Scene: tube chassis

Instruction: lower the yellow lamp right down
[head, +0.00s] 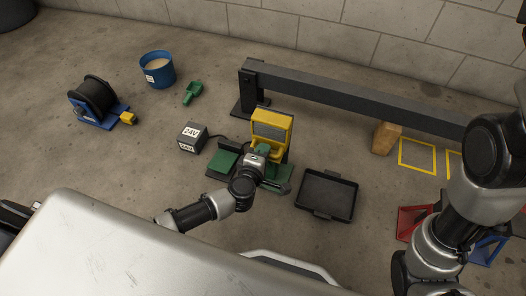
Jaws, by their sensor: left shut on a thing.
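The yellow lamp (272,120) stands upright in the middle of the floor, with its grey panel facing me. Green base parts (222,162) show on the floor around its foot. My left gripper (259,158) is at the near side of the lamp, low in front of the panel. It is shut on a part of the lamp; the gripper hides the exact grip. Of my right arm only links show at the right edge, and its gripper is not in view.
A dark box marked 24V (192,138) is left of the lamp, a black tray (327,195) right. Behind runs a long dark beam (350,97). A cable reel (95,100), blue bucket (157,70), green scoop (193,93) and wooden block (385,138) also stand around.

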